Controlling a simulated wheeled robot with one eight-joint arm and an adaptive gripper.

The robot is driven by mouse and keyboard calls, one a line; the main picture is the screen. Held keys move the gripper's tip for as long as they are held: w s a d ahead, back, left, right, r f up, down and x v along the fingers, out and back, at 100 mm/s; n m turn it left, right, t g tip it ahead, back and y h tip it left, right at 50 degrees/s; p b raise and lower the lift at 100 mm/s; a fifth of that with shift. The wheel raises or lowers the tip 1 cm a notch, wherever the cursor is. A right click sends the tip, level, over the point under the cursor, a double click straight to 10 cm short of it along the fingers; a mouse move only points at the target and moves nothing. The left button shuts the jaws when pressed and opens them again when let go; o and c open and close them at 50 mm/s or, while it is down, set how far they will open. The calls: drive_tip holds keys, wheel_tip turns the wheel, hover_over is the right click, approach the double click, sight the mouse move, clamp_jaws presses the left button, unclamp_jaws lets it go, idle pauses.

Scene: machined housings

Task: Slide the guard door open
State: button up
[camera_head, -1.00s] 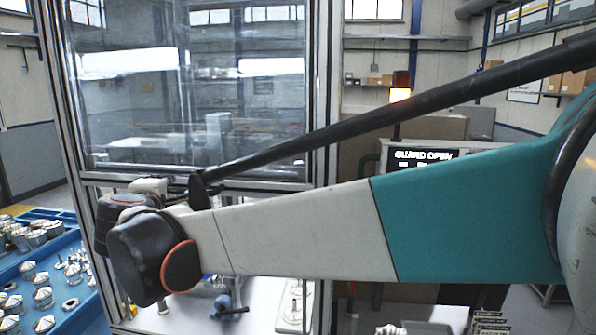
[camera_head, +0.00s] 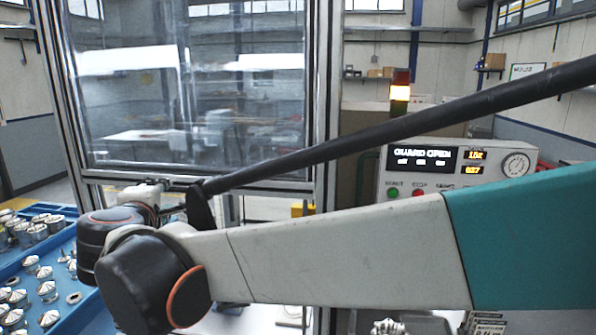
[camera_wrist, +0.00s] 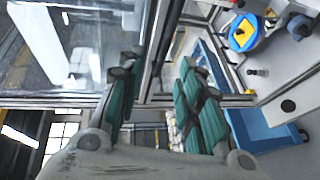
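The guard door (camera_head: 200,110) is a clear pane in a metal frame, filling the left and middle of the head view. Its lower rail lies above an opening onto a pale work surface. The pane also shows at upper left in the wrist view (camera_wrist: 75,45). My gripper (camera_wrist: 158,62) has its teal fingers spread in the wrist view. A metal frame bar (camera_wrist: 160,50) shows between and beyond them; I cannot tell whether they touch it. In the head view my own arm hides most of the gripper and the rail near it.
A control panel (camera_head: 455,165) at right reads "GUARD OPEN". A blue tray (camera_head: 70,300) with metal housings stands at lower left. A blue part with a yellow top (camera_wrist: 243,33) shows at upper right in the wrist view.

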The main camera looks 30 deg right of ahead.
drive_tip(key=shift+s+a, duration=0.1)
drive_tip(key=shift+s, duration=0.3)
drive_tip(key=shift+c, duration=0.2)
